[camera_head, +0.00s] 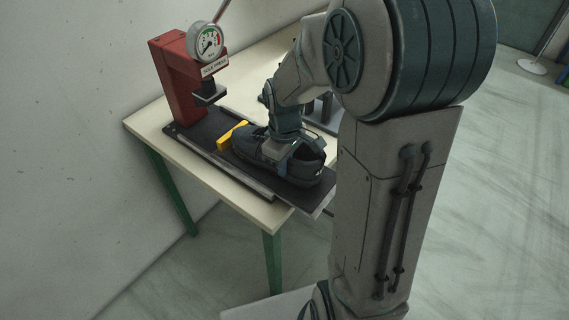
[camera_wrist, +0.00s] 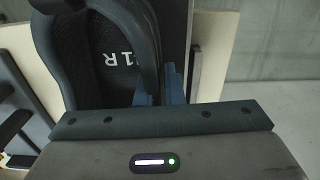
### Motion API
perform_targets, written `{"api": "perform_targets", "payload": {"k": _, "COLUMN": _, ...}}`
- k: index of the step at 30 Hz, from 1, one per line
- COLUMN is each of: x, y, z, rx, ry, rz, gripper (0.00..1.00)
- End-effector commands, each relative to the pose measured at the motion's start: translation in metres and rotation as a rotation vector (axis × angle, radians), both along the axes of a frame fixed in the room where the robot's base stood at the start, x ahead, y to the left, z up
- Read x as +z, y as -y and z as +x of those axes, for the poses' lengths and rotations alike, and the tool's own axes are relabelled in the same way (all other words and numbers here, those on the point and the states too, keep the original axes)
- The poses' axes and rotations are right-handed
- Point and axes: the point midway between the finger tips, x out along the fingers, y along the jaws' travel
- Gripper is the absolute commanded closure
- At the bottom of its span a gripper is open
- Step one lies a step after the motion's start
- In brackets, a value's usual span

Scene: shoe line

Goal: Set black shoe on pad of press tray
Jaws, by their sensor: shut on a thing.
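The black shoe (camera_head: 257,148) lies lengthwise along the press tray (camera_head: 318,199) in the head view, at the tray's near end. My gripper (camera_head: 291,160) is above the shoe and shut on its upper part. In the wrist view the shoe (camera_wrist: 105,60) fills the upper left, with pale lettering inside it, and my gripper's finger (camera_wrist: 172,85) is at its side wall. The shoe hides the pad, so I cannot tell whether its sole touches it. A yellow block (camera_head: 231,136) is at the shoe's far end.
The red press (camera_head: 178,82) with a round gauge (camera_head: 207,42) stands at the tray's far end, its black head (camera_head: 209,92) above the tray. The pale table (camera_head: 150,122) has green legs. Dark upright parts (camera_head: 322,106) stand behind my arm. A wall is at left.

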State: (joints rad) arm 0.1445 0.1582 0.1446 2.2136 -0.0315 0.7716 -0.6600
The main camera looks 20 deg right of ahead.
Motion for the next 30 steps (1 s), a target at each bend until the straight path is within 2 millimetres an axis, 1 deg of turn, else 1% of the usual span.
{"api": "perform_targets", "payload": {"k": 13, "x": -0.009, "y": 0.0, "z": 0.0, "rx": 0.0, "ry": 0.001, "rz": 0.0, "gripper": 1.0}}
{"api": "perform_targets", "payload": {"k": 14, "x": -0.008, "y": 0.0, "z": 0.0, "rx": 0.0, "ry": 0.001, "rz": 0.0, "gripper": 0.84}}
{"api": "perform_targets", "payload": {"k": 15, "x": -0.008, "y": 0.0, "z": 0.0, "rx": 0.0, "ry": 0.001, "rz": 0.0, "gripper": 0.72}}
{"api": "perform_targets", "payload": {"k": 16, "x": -0.008, "y": 0.0, "z": 0.0, "rx": 0.0, "ry": 0.001, "rz": 0.0, "gripper": 0.67}}
{"api": "perform_targets", "payload": {"k": 25, "x": -0.007, "y": 0.0, "z": 0.0, "rx": 0.0, "ry": 0.0, "rz": 0.0, "gripper": 0.67}}
{"api": "perform_targets", "payload": {"k": 28, "x": 0.0, "y": 0.0, "z": 0.001, "rx": 0.0, "ry": 0.003, "rz": 0.0, "gripper": 0.67}}
{"api": "perform_targets", "payload": {"k": 30, "x": 0.011, "y": 0.0, "z": 0.001, "rx": 0.0, "ry": 0.006, "rz": -0.001, "gripper": 0.67}}
